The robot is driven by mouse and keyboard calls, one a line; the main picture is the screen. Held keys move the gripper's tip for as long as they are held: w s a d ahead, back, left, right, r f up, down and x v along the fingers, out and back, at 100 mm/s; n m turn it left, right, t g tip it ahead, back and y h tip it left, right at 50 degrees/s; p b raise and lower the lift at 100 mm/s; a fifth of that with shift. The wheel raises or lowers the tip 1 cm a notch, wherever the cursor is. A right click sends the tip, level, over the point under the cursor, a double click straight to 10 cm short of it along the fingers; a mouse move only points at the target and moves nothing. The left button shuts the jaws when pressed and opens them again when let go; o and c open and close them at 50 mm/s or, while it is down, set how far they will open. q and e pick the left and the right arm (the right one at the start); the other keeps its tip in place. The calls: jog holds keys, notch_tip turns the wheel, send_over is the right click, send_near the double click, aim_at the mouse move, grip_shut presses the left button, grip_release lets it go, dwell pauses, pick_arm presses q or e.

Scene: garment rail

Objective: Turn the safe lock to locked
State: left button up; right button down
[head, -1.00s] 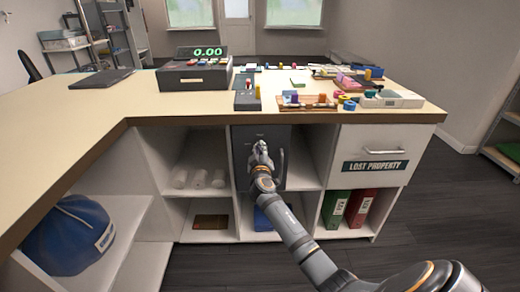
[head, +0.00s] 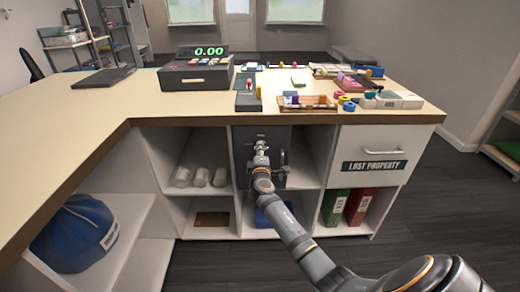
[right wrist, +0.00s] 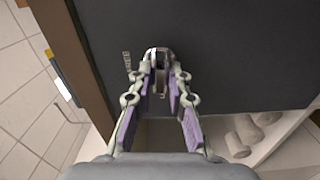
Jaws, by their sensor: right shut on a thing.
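The dark grey safe (head: 243,142) stands in the upper middle compartment under the counter, and its front fills much of the right wrist view (right wrist: 225,50). A bar handle (head: 283,158) is on the right of its front. My right gripper (head: 262,148) is in front of the safe. In the right wrist view its fingers (right wrist: 158,75) close around a small metallic lock knob (right wrist: 158,56) on the safe face. The fingers hide most of the knob, so I cannot read its position. Small marking (right wrist: 127,62) shows beside it. My left gripper is out of view.
White rolls (head: 200,177) lie in the compartment to the left. A lost property drawer (head: 375,160) is on the right, above green and red binders (head: 357,206). The counter (head: 150,100) overhangs the safe and holds a cash register (head: 195,75) and small items.

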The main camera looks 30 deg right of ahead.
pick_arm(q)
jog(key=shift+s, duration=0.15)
pick_arm(e)
jog(key=shift+n, duration=0.5)
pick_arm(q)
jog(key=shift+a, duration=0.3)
pick_arm(e)
jog(key=shift+f, duration=0.1)
jog(key=c, duration=1.4)
grip_release()
jog(key=shift+o, duration=0.6)
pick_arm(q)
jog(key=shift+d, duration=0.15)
pick_arm(e)
jog(key=v, duration=1.2)
